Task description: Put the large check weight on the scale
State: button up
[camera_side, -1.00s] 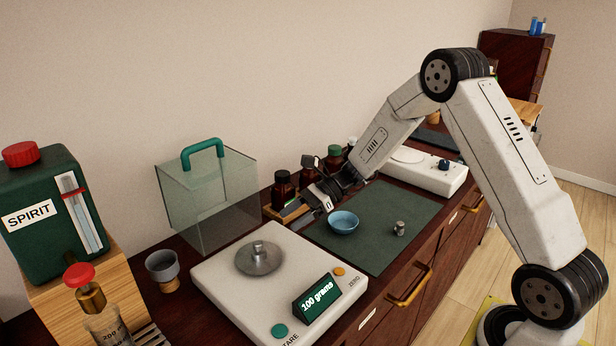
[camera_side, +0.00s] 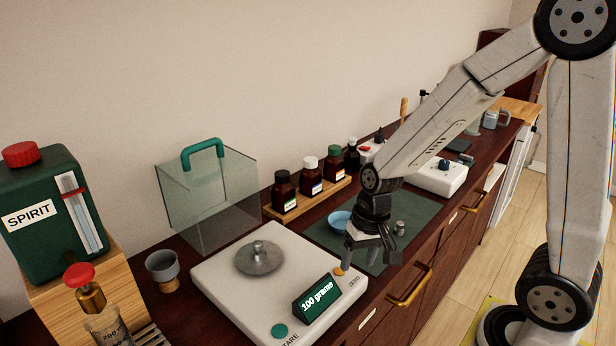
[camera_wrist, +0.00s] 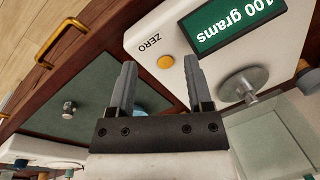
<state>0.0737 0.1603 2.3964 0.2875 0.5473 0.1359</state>
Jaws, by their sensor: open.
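The scale (camera_side: 225,285) shows "100 grams" on its display (camera_side: 318,298). A metal weight with a narrow top (camera_side: 259,249) stands on its round pan (camera_side: 272,265); it also shows in the wrist view (camera_wrist: 250,97). A second metal weight (camera_side: 400,228) stands on the green mat (camera_side: 415,212) and shows at the left in the wrist view (camera_wrist: 69,109). I cannot tell which weight is the large check weight. My gripper (camera_side: 370,266) points down, open and empty, over the scale's right edge near the ZERO button; both fingers show in the wrist view (camera_wrist: 159,66).
A blue bowl (camera_side: 338,221) sits on the mat, partly behind my gripper. A glass cover with a teal handle (camera_side: 203,148) stands behind the scale. Several bottles stand on a wooden rack (camera_side: 312,199). A grey cup (camera_side: 162,265) is left of the scale.

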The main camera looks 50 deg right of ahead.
jog(key=n, duration=0.1)
jog(key=s+n+t+h, duration=0.1)
jog(key=n, duration=0.1)
jog(key=s+r+n, duration=0.1)
jog(key=n, duration=0.1)
jog(key=shift+s+d+t+h, duration=0.1)
jog(key=shift+d+t+h, duration=0.1)
jog(key=shift+t+h, duration=0.15)
